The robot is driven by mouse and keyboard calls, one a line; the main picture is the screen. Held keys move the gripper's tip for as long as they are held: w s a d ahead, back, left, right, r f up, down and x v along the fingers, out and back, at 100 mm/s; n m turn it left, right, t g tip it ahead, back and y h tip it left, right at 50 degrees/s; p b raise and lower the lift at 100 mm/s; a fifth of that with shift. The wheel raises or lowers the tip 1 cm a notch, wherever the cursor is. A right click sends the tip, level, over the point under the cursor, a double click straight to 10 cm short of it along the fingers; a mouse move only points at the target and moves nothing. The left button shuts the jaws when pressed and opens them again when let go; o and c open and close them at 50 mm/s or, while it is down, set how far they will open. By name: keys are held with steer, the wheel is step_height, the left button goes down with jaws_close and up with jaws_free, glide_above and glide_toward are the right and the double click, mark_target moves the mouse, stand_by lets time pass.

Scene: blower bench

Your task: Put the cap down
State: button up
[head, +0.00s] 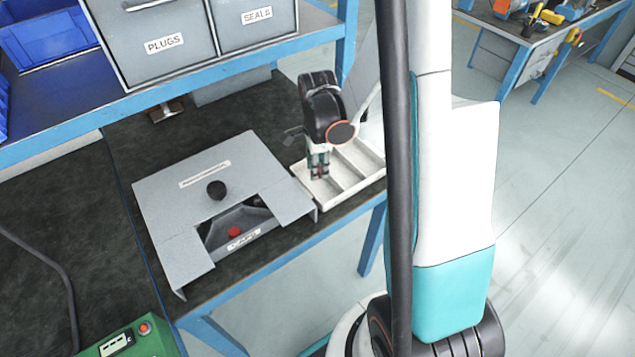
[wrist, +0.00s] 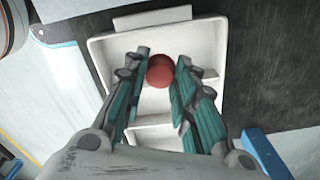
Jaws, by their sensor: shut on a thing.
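A round red cap (wrist: 160,72) sits between the fingertips of my gripper (wrist: 160,80) in the wrist view. My gripper is shut on it. The white divided tray (wrist: 207,55) is behind and below the cap, and the cap appears over its end compartment. In the head view my gripper (head: 319,172) points down at the left compartment of the tray (head: 372,163). The cap cannot be made out there. I cannot tell whether the cap touches the tray floor.
Left of the tray stands a grey housing (head: 165,197) with a black knob (head: 216,189) and a red part (head: 234,231) in its cut-out. A blue shelf (head: 235,55) with grey drawers overhangs the back. A green box (head: 135,340) is at lower left.

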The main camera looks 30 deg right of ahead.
mark_target(318, 186)
steer(key=shift+f+b, duration=0.9)
steer(key=shift+f, duration=1.7)
steer(key=shift+f, duration=0.1)
steer(key=o, duration=0.7)
steer(key=shift+c, duration=0.2)
step_height(318, 186, up, 12)
steer(key=p, duration=0.4)
steer(key=shift+p, duration=0.3)
